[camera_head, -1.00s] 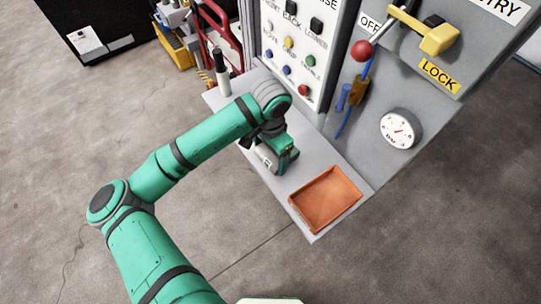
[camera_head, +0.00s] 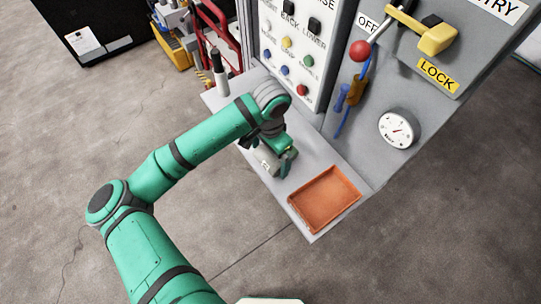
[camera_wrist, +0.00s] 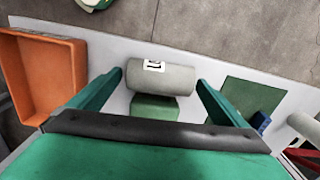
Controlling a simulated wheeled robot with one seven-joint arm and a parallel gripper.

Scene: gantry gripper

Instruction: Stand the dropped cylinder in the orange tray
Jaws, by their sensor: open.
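The cylinder is light grey with a small black-and-white label. It lies on its side on the shelf, left of the tray in the head view (camera_head: 265,161). In the wrist view the cylinder (camera_wrist: 172,80) lies crosswise between the fingertips, with a green block partly hidden below it. My gripper (camera_wrist: 160,78) is open, one finger near each end of the cylinder; contact cannot be told. In the head view my gripper (camera_head: 279,160) is low over the shelf and partly hides the cylinder. The orange tray (camera_head: 345,207) is empty at the shelf's front right; it also shows in the wrist view (camera_wrist: 68,60).
The grey shelf (camera_head: 290,193) ends at an open front edge. Behind it rises a panel with buttons (camera_head: 293,50), a red-knobbed lever (camera_head: 361,51) and a gauge (camera_head: 398,130). A black-topped bottle-like object (camera_head: 220,75) stands at the shelf's far left. A green square (camera_wrist: 250,97) lies on the shelf.

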